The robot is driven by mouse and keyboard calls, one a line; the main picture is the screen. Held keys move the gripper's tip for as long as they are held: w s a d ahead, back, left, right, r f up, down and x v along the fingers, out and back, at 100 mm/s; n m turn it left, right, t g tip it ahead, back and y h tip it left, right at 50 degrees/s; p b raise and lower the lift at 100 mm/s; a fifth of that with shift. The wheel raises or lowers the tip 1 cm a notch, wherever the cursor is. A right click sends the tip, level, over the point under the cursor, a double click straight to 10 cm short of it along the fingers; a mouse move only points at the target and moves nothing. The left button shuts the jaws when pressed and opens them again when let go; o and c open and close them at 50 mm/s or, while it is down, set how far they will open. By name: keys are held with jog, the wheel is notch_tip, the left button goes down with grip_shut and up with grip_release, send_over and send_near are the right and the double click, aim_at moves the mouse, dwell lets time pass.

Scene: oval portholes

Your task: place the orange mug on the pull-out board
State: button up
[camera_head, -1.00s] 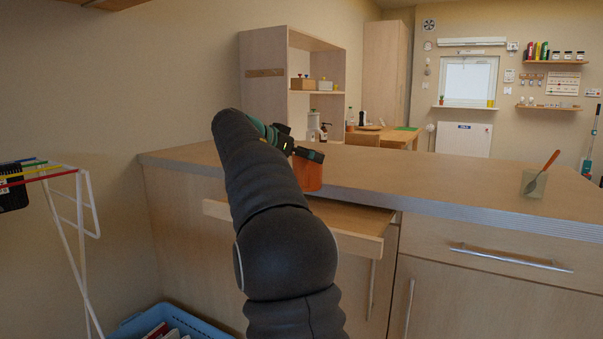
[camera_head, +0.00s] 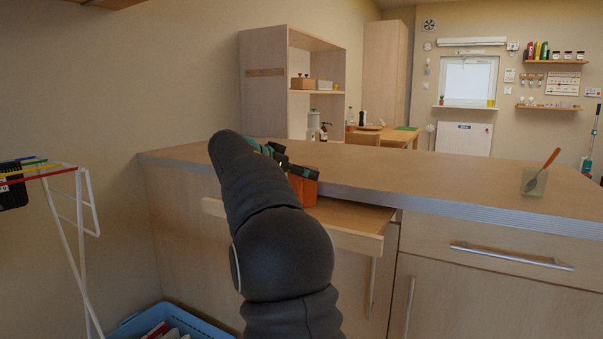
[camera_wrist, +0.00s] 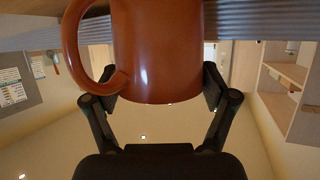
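The orange mug (camera_head: 306,191) is held upright by my gripper (camera_head: 297,170) at the counter's front edge, over the pull-out board (camera_head: 348,217). In the wrist view the mug (camera_wrist: 158,50) fills the upper middle, with its handle on the left. That view is upside down, and one finger lies on each side of the mug. My arm hides part of the board and the mug's left side. The mug's base is low, close to the board; I cannot tell if it touches.
The counter (camera_head: 430,185) rises just behind the board, with a striped edge. A cup with an orange-handled utensil (camera_head: 535,182) stands at its right. A white drying rack (camera_head: 75,220) and a blue basket (camera_head: 190,321) are at left. The board's right part is clear.

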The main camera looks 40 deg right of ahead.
jog(key=shift+o, duration=0.9)
jog(key=shift+a+r, duration=0.15)
jog(key=shift+r, duration=0.05)
jog(key=v, duration=1.1)
jog(key=shift+a, duration=0.35)
jog(key=shift+r, duration=0.15)
jog(key=s+a+f+n+t+y, duration=0.2)
jog(key=s+a+f+n+y, duration=0.4)
jog(key=s+a+f+n, duration=0.3)
jog(key=s+a+f+n+t+y, duration=0.3)
jog(key=s+a+f+n+y, duration=0.4)
jog(key=s+a+f, duration=1)
jog(key=s+f+n, duration=0.2)
jog(key=s, duration=0.2)
jog(key=shift+s+f+t+y, duration=0.25)
jog(key=shift+s+t+y, duration=0.05)
